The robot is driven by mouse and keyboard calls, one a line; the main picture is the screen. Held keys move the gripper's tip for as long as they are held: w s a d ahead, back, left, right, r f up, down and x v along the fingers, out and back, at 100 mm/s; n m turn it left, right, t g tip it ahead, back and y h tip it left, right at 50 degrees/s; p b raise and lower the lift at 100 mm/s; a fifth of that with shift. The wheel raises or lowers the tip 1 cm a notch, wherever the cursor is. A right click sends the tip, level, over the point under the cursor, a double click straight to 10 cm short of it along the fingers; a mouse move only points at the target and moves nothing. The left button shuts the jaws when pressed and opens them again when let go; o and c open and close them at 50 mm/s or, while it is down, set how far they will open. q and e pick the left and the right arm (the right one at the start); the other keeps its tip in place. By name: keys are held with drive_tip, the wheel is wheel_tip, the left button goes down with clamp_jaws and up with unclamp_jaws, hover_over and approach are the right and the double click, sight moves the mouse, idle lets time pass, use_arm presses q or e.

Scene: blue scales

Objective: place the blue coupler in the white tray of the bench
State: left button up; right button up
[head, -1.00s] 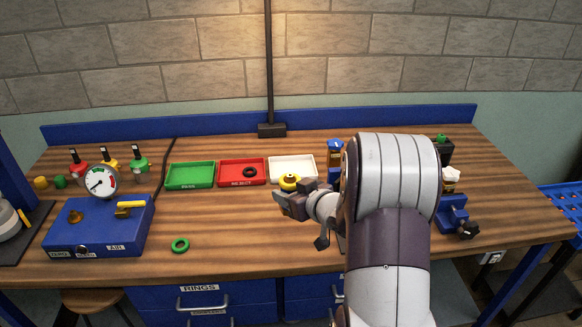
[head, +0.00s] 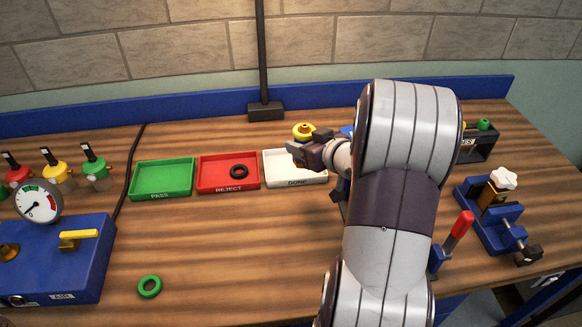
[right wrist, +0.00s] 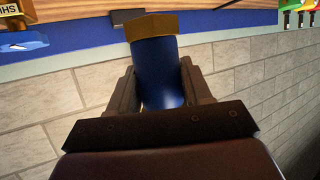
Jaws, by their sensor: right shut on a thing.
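The blue coupler (right wrist: 158,75) is a blue cylinder with a brass hexagonal end. In the right wrist view it sits between the two jaws of my right gripper, which is shut on it. In the head view my right gripper (head: 308,146) shows over the back right part of the white tray, with the coupler's round yellow end (head: 303,130) on top and its blue body hidden. The white tray (head: 280,171), marked DONE, looks empty where it shows; its right part is partly covered by my gripper. My left gripper is not in view.
A red REJECT tray (head: 212,178) with a black ring (head: 239,171) and a green PASS tray (head: 162,181) stand left of the white tray. A green ring (head: 149,287) lies in front. A blue vise (head: 495,218) stands right. The front middle of the bench is clear.

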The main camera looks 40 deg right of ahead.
drive_tip(key=shift+f+b, duration=0.6)
drive_tip(key=shift+f, duration=0.2)
drive_tip(key=w+f, duration=0.3)
drive_tip(key=w+d+f, duration=0.1)
drive_tip(key=w+f, duration=0.2)
drive_tip(key=w, duration=0.1)
drive_tip(key=w+d+f+b, duration=0.1)
drive_tip(key=w+f, duration=0.3)
drive_tip(key=shift+w+f, duration=0.1)
drive_tip(key=shift+w, duration=0.1)
drive_tip(key=shift+d+f, duration=0.15)
drive_tip(key=shift+f, duration=0.15)
drive_tip(key=o, duration=1.2)
drive_tip(key=shift+f, duration=0.15)
